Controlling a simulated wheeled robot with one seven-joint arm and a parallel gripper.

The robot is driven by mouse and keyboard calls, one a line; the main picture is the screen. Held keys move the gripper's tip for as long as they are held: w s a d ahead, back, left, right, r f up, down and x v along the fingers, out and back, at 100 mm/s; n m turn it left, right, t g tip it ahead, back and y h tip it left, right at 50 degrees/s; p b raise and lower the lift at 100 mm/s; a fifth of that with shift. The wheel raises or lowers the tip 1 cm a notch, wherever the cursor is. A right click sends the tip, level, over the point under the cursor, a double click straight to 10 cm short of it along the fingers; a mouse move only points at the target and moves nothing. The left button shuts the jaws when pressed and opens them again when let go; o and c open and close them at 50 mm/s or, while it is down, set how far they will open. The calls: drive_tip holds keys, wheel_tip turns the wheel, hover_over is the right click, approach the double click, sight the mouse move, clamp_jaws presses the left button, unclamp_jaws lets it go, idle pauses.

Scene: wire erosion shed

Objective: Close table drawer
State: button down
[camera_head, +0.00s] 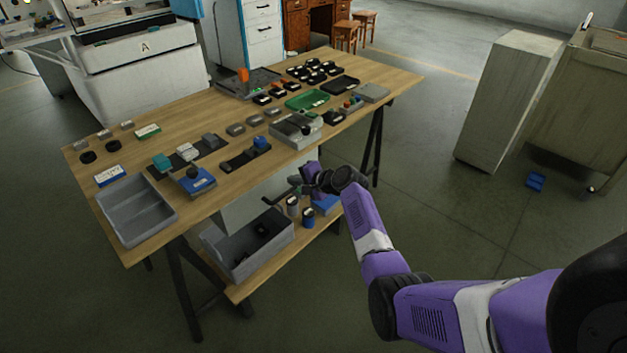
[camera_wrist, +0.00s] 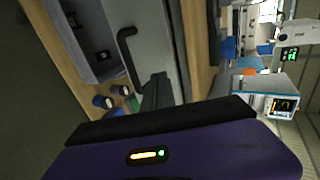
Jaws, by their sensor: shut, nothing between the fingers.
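The wooden work table (camera_head: 238,205) has a pale grey drawer unit (camera_head: 262,193) under its top, partly hidden by my arm. In the wrist view a light grey drawer front (camera_wrist: 152,35) with a dark bent handle (camera_wrist: 125,52) is close ahead. I cannot tell how far the drawer stands out. My gripper (camera_head: 298,184) is at the table's near side, by the drawer's right part. Its shut, empty fingers (camera_wrist: 156,92) show close to the drawer front and the handle's end; contact cannot be told.
A grey open bin (camera_head: 262,262) and several small jars (camera_head: 307,215) stand on the lower shelf. The tabletop holds a grey tray (camera_head: 137,212), a green tray (camera_head: 307,100) and several small parts. A tall grey cabinet (camera_head: 505,100) stands at right. The floor between is clear apart from a blue item (camera_head: 536,181).

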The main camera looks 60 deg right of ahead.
drive_tip(key=p+v, duration=0.1)
drive_tip(key=v, duration=0.7)
drive_tip(key=shift+s, duration=0.25)
